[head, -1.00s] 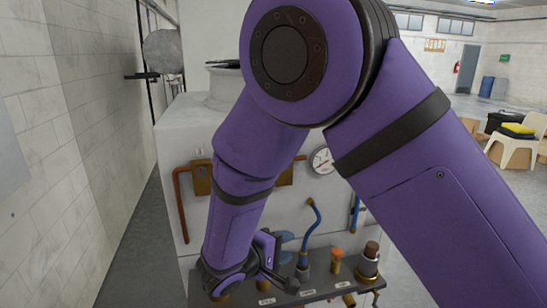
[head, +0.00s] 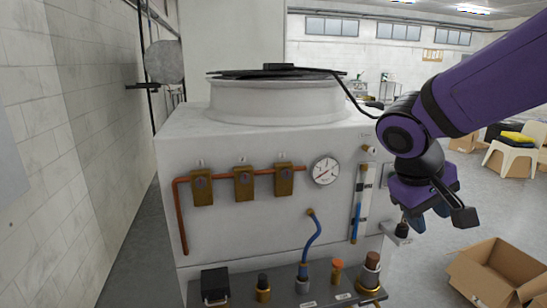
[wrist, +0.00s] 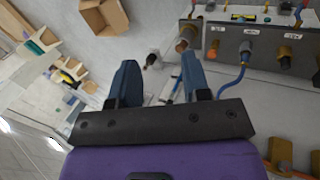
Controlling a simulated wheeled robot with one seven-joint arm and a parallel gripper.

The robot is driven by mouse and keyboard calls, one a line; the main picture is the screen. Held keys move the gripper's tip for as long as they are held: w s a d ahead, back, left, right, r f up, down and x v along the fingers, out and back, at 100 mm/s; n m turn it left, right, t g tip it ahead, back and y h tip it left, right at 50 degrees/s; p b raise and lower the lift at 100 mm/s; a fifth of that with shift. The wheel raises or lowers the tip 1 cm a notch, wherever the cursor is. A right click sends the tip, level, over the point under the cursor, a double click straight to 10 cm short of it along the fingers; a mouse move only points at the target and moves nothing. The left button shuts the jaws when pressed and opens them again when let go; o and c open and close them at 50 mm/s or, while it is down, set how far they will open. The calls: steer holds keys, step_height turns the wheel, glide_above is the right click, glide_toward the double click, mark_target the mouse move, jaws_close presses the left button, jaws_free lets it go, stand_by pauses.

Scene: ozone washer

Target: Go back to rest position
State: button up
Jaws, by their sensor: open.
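My purple arm reaches in from the right in the head view, with my gripper (head: 432,218) beside the right side of the white washer machine (head: 262,225). In the wrist view my gripper (wrist: 156,85) shows two blue fingers spread apart with nothing between them. The machine carries a copper pipe (head: 223,179) with several brass valves, a round gauge (head: 325,171), and a front shelf (head: 330,299) with knobs and a blue hose (head: 314,240). The fingertips are partly hidden behind the gripper body in the head view.
An open cardboard box (head: 497,272) lies on the floor at the right; it also shows in the wrist view (wrist: 104,16). A white chair (head: 513,150) stands further back. A tiled wall (head: 70,150) runs along the left. Grey floor is free between the machine and box.

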steer(key=s+d+r+m+t+y, duration=0.1)
steer(key=s+d+r+t+y, duration=0.1)
steer(key=s, duration=0.3)
steer(key=s+d+r+m+t+y, duration=0.1)
steer(key=s+r+y, duration=0.2)
steer(key=s, duration=0.3)
steer(key=shift+s+d+r+t, duration=0.3)
steer(key=shift+d+r+t, duration=0.1)
steer(key=shift+r, duration=0.15)
